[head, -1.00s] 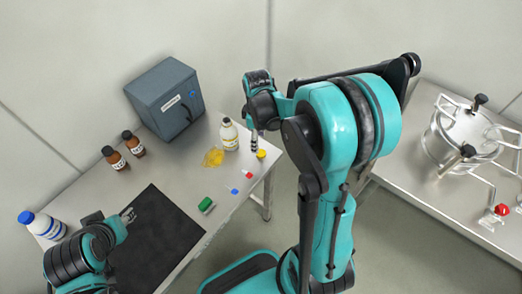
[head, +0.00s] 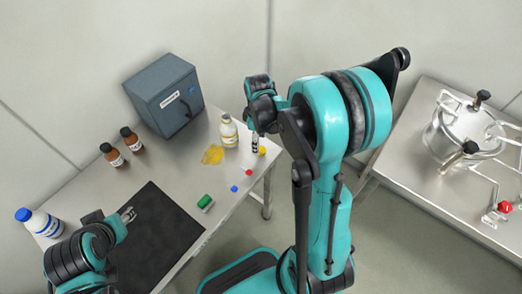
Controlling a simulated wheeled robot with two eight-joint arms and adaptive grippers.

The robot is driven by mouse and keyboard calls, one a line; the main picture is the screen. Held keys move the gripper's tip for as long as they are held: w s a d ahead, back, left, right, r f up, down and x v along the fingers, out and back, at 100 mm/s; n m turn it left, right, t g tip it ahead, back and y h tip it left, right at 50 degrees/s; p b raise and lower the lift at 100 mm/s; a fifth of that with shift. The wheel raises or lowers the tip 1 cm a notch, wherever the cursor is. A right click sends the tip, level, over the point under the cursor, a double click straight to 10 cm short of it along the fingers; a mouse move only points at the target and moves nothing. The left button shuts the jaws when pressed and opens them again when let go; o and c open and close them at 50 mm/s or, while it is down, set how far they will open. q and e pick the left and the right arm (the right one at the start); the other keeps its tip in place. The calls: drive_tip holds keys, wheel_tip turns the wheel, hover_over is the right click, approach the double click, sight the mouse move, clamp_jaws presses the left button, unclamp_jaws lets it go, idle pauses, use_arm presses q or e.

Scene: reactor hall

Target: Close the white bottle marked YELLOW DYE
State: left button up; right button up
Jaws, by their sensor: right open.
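A white bottle (head: 229,133) with a yellow-marked label stands upright near the table's right edge; its lettering is too small to read. No cap shows on its neck. A yellow cap (head: 262,151) lies on the table to its right, by the edge. My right gripper (head: 255,148) is open and points down between bottle and cap, close to the cap; I cannot tell whether it touches. My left gripper (head: 129,214) is over the black mat, far from the bottle; its jaw opening is unclear.
A yellow spill (head: 212,155) lies left of the bottle. A blue cap (head: 234,188), red cap (head: 249,172) and green block (head: 205,203) lie in front. A grey box (head: 165,95), brown bottles (head: 131,139) and a blue-capped bottle (head: 40,223) stand farther left.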

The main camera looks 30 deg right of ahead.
sight(261, 149)
drive_tip(key=f+b, duration=0.1)
drive_tip(key=f, duration=0.1)
drive_tip(key=f+b, duration=0.1)
drive_tip(key=f, duration=0.1)
drive_tip(key=shift+d, duration=0.4)
drive_tip(key=shift+f, duration=0.45)
drive_tip(key=shift+r, duration=0.1)
drive_tip(key=c, duration=0.8)
